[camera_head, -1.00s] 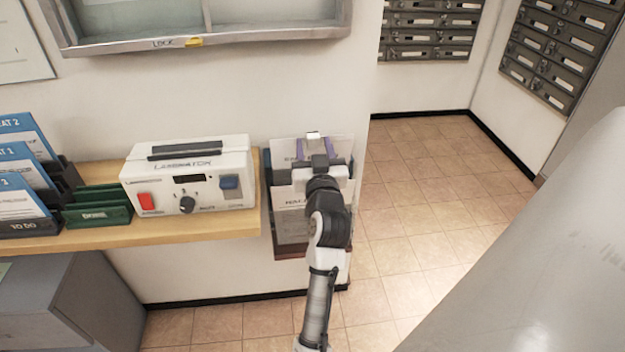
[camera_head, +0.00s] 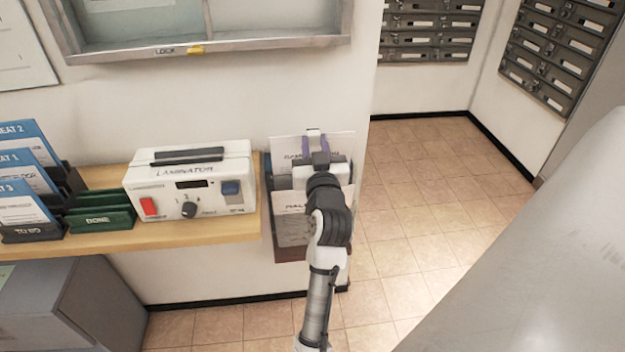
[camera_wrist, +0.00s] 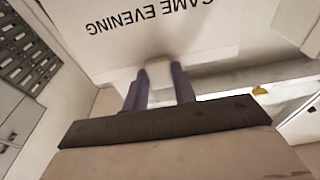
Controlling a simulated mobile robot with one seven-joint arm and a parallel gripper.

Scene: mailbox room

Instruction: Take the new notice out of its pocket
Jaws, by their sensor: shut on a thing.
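The new notice (camera_head: 283,148) is a white sheet in the wall rack to the right of the laminator. Its upper part shows above the rear pocket (camera_head: 281,183), and its lower part is hidden. In the wrist view the sheet (camera_wrist: 110,50) fills the top, with "GAME EVENING" upside down. My gripper (camera_head: 314,146) has its purple fingers shut on the sheet's upper part; they also show in the wrist view (camera_wrist: 160,85). Another printed sheet (camera_head: 291,228) stands in the front pocket, below my gripper and partly hidden by my arm.
The white laminator (camera_head: 190,182) stands on a wooden shelf (camera_head: 165,232) left of the rack. Green and blue card holders are further left. A framed case (camera_head: 200,50) hangs above. Tiled floor (camera_head: 430,200) is clear to the right, with mailboxes (camera_head: 432,30) behind.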

